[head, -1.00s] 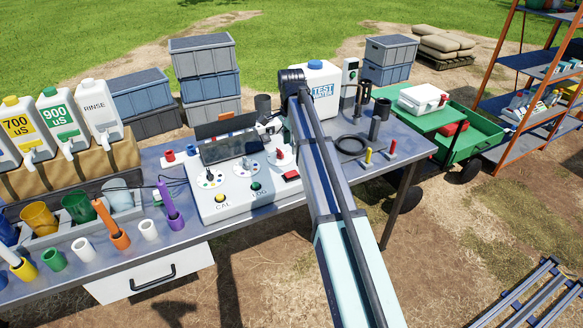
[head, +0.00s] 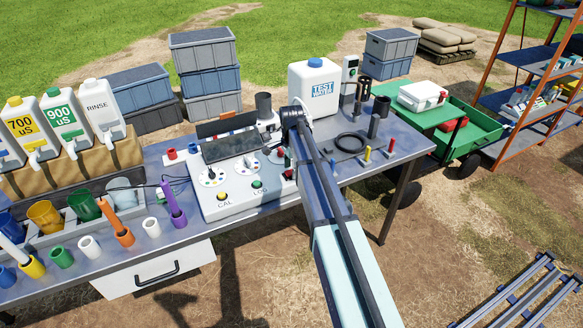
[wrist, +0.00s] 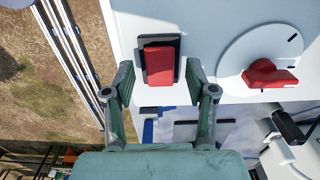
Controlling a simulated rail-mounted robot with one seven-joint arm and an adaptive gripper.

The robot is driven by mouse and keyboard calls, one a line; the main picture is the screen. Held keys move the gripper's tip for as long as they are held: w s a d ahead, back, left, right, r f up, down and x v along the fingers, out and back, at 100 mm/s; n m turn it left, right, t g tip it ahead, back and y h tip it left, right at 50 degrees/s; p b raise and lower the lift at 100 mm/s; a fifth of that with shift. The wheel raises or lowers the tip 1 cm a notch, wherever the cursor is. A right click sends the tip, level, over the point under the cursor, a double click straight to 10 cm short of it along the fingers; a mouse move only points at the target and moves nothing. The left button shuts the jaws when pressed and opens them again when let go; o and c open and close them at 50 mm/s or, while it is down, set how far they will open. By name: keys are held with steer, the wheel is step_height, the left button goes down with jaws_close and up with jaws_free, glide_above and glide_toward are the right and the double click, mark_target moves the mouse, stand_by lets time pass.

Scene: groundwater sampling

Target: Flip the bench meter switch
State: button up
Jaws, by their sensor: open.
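The bench meter (head: 235,205) is a white console on the table in the head view, with a dark screen, dials and CAL and LOG buttons. Its switch (wrist: 159,66) is a red rocker in a black frame, seen in the wrist view near the panel's edge. My gripper (wrist: 160,78) is open and empty, with its two fingers on either side of the switch in the picture. I cannot tell whether either finger touches it. In the head view my arm hides most of the gripper and the switch area.
A red knob (wrist: 268,76) on a white dial sits right of the switch in the wrist view. The test water jug (head: 315,90) stands behind the meter. Cups and probes fill the left.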

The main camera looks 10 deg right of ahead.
jaws_close()
steer(key=shift+s+a+f+h+b, duration=0.1)
steer(key=shift+a+f+h+b, duration=0.15)
steer(key=shift+h+b, duration=0.45)
steer(key=shift+r+t+h+b, duration=0.15)
steer(key=shift+t+h+b, duration=0.15)
steer(key=shift+h, duration=0.1)
jaws_free()
steer(key=shift+r, duration=0.1)
